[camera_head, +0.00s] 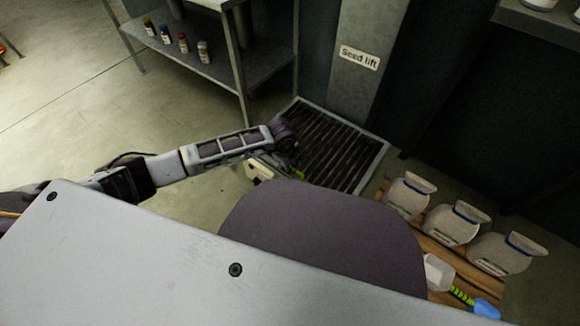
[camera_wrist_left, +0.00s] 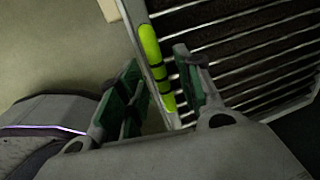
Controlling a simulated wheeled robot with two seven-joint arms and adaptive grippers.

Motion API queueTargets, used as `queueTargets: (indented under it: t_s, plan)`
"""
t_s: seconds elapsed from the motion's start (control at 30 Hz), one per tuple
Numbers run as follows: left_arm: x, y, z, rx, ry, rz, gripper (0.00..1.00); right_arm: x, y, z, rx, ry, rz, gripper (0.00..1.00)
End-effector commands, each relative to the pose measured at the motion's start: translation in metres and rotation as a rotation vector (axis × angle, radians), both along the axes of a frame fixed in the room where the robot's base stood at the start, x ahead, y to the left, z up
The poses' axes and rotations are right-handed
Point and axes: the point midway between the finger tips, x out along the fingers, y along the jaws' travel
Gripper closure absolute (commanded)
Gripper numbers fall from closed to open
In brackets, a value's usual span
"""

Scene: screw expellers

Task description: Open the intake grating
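The intake grating (camera_head: 342,150) is a dark slatted panel in a pale metal frame on the floor, below the "Seed lift" sign. It lies flat and looks closed. Its bright green handle (camera_head: 298,173) is on the near left edge, partly hidden by my left arm. In the left wrist view, the grating (camera_wrist_left: 245,60) fills the upper right, and the handle (camera_wrist_left: 157,65) has dark bands. My left gripper (camera_wrist_left: 158,64) is open, with one finger on each side of the handle in this picture. I cannot tell whether they touch it. My right gripper is not in view.
A metal shelf (camera_head: 262,68) with several small bottles stands behind the left arm. The seed lift column (camera_head: 365,75) rises behind the grating. Several white sacks (camera_head: 408,195) and a scoop (camera_head: 438,272) lie on a wooden pallet to the right. Floor at left is clear.

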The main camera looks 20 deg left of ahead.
Motion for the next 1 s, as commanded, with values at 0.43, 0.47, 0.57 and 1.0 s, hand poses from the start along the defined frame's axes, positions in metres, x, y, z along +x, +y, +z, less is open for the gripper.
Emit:
queueTargets:
  t_s: [0.43,0.47,0.57,1.0]
  plan:
    - [0.0003,0.0001,-0.0015,0.000,0.000,0.000,0.78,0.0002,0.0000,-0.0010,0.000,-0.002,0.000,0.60]
    - [0.0003,0.0001,-0.0015,0.000,0.000,0.000,0.81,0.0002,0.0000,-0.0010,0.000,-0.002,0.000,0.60]
    - [0.0004,0.0002,-0.0015,0.001,0.000,0.000,0.94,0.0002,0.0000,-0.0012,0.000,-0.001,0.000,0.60]
    - [0.0005,0.0007,-0.0007,0.001,0.001,0.000,1.00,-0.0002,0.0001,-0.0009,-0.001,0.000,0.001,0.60]
